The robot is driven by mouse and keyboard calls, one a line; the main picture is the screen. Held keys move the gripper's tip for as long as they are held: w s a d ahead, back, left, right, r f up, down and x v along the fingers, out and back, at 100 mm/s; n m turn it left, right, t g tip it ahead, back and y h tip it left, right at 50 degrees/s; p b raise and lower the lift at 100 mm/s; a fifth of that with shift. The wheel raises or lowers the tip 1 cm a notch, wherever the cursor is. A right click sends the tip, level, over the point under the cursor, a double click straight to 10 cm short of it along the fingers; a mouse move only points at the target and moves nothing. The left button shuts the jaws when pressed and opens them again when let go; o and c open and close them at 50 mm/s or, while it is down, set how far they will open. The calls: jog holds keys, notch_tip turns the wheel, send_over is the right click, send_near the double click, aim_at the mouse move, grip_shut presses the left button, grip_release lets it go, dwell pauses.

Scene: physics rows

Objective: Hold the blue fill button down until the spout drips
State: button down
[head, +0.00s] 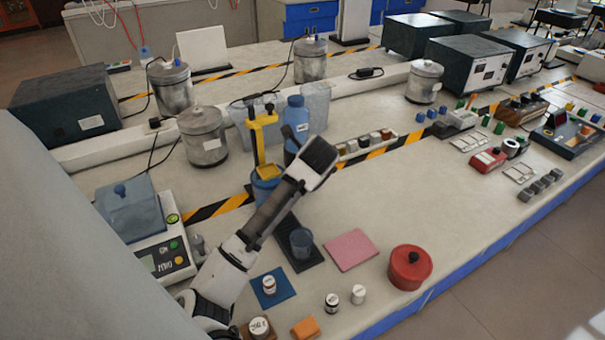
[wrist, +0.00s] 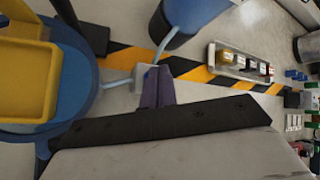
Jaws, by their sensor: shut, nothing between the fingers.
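My gripper (head: 289,133) is shut and empty, raised in front of the blue bottle (head: 295,114). In the wrist view its dark fingers (wrist: 157,84) overlap or stand close to a small pale block (wrist: 143,76) with light-blue tubes; contact cannot be told. A yellow stand (head: 258,142) rises beside a blue vessel (head: 265,189), just left of my gripper. The wrist view shows its yellow plate (wrist: 25,80) over a round blue body. A clear blue cup (head: 301,243) stands on a dark mat. I cannot make out the blue fill button, a spout tip or any drip.
A pink mat (head: 351,250) and a red lidded pot (head: 410,268) lie to the right. A rack of small jars (head: 366,144) stands behind. Metal canisters (head: 203,136) and a balance (head: 160,253) are left. The table between mat and rack is clear.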

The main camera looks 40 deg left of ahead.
jog(key=shift+s+d+f+b, duration=0.1)
jog(key=shift+s+f+b, duration=0.1)
jog(key=shift+f+b, duration=0.65)
dwell(1.6)
jog(key=shift+p, duration=0.35)
dwell(3.8)
jog(key=shift+w+a+r+p, duration=0.1)
jog(key=shift+a+r+p, duration=0.2)
jog(key=shift+r+p, duration=0.25)
jog(key=shift+r, duration=0.25)
jog(key=shift+w+d+r+p, duration=0.1)
jog(key=shift+r+p, duration=0.75)
jog(key=shift+r, duration=0.45)
jog(key=shift+d+r+p, duration=0.1)
jog(key=shift+r+p, duration=0.7)
jog(key=shift+r, duration=0.5)
